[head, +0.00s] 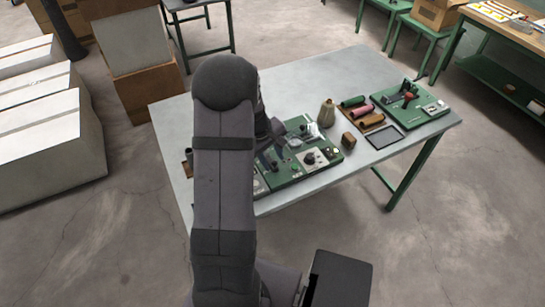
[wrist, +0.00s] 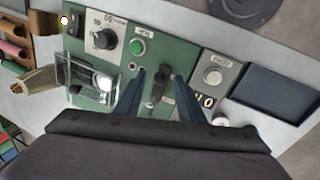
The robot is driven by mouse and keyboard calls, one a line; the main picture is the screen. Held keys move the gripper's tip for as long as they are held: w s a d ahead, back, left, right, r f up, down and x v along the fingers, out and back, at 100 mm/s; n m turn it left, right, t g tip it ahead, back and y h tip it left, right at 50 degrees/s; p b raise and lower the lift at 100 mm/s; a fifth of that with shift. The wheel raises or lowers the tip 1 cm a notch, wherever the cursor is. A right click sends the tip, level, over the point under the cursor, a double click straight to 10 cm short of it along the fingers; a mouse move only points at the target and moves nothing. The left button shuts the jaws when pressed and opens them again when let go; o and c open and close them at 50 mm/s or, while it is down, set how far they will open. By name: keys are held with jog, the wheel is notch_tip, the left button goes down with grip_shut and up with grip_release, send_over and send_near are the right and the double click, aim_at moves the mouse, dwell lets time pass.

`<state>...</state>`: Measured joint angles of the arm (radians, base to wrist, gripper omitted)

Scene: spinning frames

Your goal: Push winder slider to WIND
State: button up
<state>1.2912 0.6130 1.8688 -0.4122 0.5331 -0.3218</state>
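A dark upright slider handle (wrist: 160,80) stands on a narrow plate on the green control panel (wrist: 190,58); it looks like the winder slider. The small label beside it is too blurred to read. My gripper (wrist: 158,85) shows in the wrist view with its two dark blue fingers apart, one on each side of the handle. It is open; I cannot tell whether either finger touches the handle. In the head view the green panel (head: 292,176) lies at the table's front, and my arm hides the slider there.

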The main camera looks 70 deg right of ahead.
aim_at(268, 155)
jog(key=shift+f, duration=0.1)
grip_shut()
jog(key=shift+w+d, duration=1.8)
jog(key=shift+d, duration=0.05)
jog(key=shift+w+d, duration=0.1)
grip_release()
jog(key=shift+w, duration=0.1)
jog(key=b+v, duration=0.2)
jog(key=v, duration=0.5)
jog(key=shift+r, duration=0.2)
